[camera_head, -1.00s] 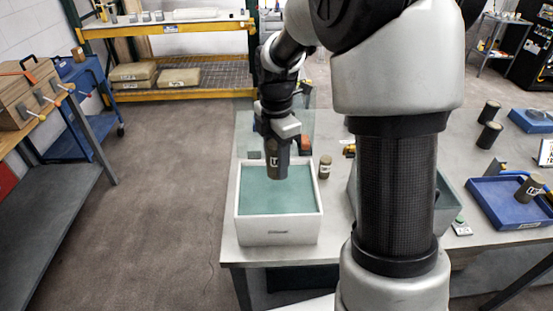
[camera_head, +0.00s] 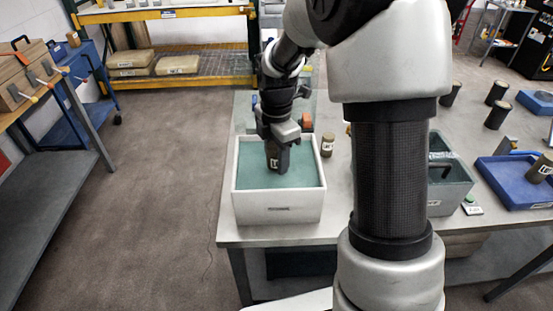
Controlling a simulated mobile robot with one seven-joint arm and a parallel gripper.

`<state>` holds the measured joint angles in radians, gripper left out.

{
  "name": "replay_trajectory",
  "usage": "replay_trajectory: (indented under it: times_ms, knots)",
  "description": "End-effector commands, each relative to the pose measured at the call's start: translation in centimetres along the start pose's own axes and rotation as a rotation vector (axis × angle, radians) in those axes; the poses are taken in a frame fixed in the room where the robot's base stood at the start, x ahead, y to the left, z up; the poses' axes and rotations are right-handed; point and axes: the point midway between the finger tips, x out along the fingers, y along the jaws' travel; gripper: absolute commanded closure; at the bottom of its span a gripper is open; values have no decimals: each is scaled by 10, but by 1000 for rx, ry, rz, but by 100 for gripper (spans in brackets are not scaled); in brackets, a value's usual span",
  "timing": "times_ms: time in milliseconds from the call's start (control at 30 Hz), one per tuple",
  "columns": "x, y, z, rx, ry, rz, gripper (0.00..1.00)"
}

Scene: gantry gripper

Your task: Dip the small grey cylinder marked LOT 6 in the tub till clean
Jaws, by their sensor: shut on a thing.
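My gripper (camera_head: 278,138) is shut on a small dark grey cylinder (camera_head: 272,159) with a pale label, of which only the first letters show. The cylinder hangs upright over the white tub (camera_head: 279,216), which holds teal liquid (camera_head: 250,180). The cylinder's lower end seems to meet or enter the liquid; I cannot tell how deep. My gripper's fingers hide part of its upper side. Any dirt on the cylinder is too small to make out.
A brownish labelled cylinder (camera_head: 327,146) stands right of the tub on the grey table. A grey-green bin (camera_head: 455,190) is partly behind my arm. A blue tray (camera_head: 512,192) at right holds another labelled cylinder (camera_head: 541,168). Several dark cylinders (camera_head: 497,115) stand at the back right.

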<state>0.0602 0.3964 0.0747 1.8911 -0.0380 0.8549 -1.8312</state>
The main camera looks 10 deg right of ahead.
Motion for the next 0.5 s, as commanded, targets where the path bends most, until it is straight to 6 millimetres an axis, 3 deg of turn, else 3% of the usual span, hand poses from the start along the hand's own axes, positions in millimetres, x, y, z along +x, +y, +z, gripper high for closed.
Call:
replay_trajectory:
  times_ms: [200, 500]
  knots:
    - [25, 0, 0, 1, 0, 0, 98]
    - [45, 0, 0, 0, 0, 1, 98]
